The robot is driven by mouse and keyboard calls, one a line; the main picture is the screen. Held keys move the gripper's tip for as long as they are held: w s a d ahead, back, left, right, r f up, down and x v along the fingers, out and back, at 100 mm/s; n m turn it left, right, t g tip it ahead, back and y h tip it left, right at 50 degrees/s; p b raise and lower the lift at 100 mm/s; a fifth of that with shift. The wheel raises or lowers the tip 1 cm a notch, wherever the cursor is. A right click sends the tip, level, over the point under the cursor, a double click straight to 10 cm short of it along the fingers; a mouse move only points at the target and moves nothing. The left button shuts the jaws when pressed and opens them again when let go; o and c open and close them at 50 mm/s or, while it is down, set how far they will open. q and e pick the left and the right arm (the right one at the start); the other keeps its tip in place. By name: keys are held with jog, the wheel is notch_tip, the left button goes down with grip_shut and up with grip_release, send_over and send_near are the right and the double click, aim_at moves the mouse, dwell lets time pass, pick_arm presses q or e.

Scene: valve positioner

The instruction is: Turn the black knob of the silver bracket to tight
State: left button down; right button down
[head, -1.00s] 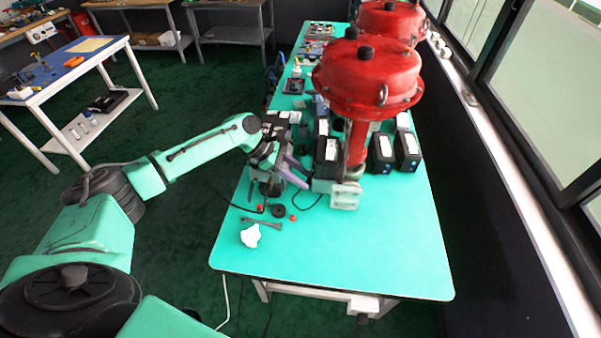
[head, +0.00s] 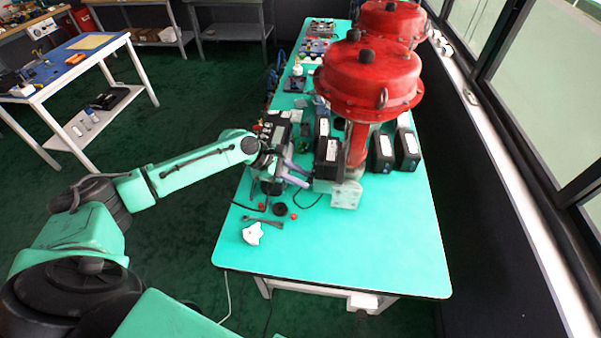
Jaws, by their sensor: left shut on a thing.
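The silver bracket (head: 347,194) sits at the foot of the red valve actuator (head: 368,78), on the green table. My left gripper (head: 309,177) reaches in from the left with its purple fingers at the bracket's left side. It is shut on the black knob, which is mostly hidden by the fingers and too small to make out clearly. How far the knob is turned cannot be told. My right gripper is out of view.
Black boxes (head: 382,153) stand around the actuator. A white lobed part (head: 252,233), a wrench (head: 262,220), a black round part (head: 280,209) and small red pieces lie at the table's left front. The front right of the table (head: 395,245) is clear.

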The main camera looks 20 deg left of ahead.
pick_arm(q)
jog(key=f+m+t+h+b, duration=0.1)
jog(key=m+t+h+b, duration=0.2)
jog(key=m+b, duration=0.3)
jog(key=f+m+t+h+b, duration=0.1)
jog(key=m+t+h+b, duration=0.2)
jog(key=b, duration=1)
jog(key=f+m+t+h+b, duration=0.1)
jog(key=m+t+h+b, duration=0.2)
jog(key=m+t+b, duration=0.3)
jog(key=shift+s+d+f+m+t+h+b, duration=0.1)
jog(key=shift+m+t+h+b, duration=0.05)
jog(key=shift+m+b, duration=0.65)
jog(key=shift+s+f+m+t+h+b, duration=0.1)
jog(key=shift+m+b, duration=0.65)
jog(key=shift+m, duration=0.1)
jog(key=shift+s+d+f+m+t+h+b, duration=0.1)
jog(key=shift+m+t+h+b, duration=0.05)
jog(key=shift+m+b, duration=0.65)
jog(key=shift+r, duration=0.1)
jog(key=c, duration=0.9)
grip_release()
jog(key=shift+c, duration=0.2)
